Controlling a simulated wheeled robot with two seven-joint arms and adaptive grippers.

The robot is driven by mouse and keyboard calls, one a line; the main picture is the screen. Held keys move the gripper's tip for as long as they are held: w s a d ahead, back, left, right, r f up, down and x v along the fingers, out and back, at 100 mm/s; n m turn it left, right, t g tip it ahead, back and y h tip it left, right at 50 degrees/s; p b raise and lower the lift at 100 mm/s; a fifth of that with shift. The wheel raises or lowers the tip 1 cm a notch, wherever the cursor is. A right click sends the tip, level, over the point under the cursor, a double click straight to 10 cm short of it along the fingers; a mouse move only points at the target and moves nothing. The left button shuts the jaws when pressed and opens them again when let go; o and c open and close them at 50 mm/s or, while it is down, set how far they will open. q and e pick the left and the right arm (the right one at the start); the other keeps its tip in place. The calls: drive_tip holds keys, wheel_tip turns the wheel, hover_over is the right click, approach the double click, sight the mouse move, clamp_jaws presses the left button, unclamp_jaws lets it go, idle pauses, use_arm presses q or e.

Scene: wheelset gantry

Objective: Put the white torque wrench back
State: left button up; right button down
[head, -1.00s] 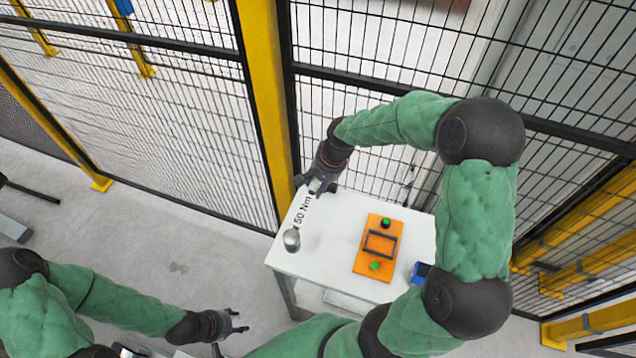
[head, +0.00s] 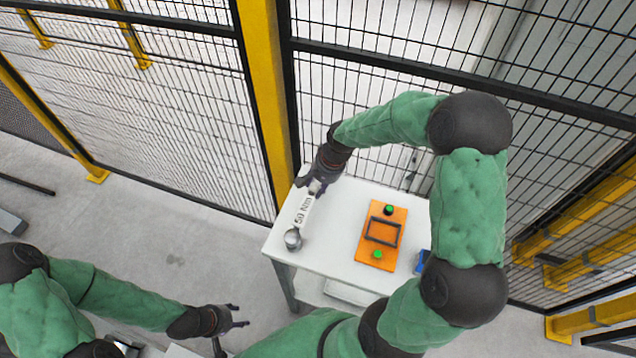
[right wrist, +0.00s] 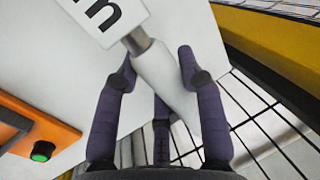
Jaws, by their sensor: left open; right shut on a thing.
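The white torque wrench (head: 305,205), labelled "50 Nm", has a round silver head (head: 293,239) pointing toward the front of the picture. It is over the left part of the white table (head: 338,225); I cannot tell whether it touches the top. My right gripper (head: 316,187) is shut on its handle at the table's far left. In the right wrist view the pale handle (right wrist: 165,85) lies between the fingers of the right gripper (right wrist: 158,70), with part of the label at the top. My left gripper (head: 238,316) is open and empty, left of the table's front.
An orange board (head: 376,253) with a black rectangular frame and two green-topped pieces lies on the table, right of the wrench. A blue object (head: 422,261) is partly hidden by my right arm. Mesh fence and a yellow post (head: 265,100) stand close behind the table.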

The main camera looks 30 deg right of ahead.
drive_tip(key=shift+f, duration=0.3)
idle(0.5)
drive_tip(key=c, duration=0.7)
unclamp_jaws()
drive_tip(key=v, duration=1.2)
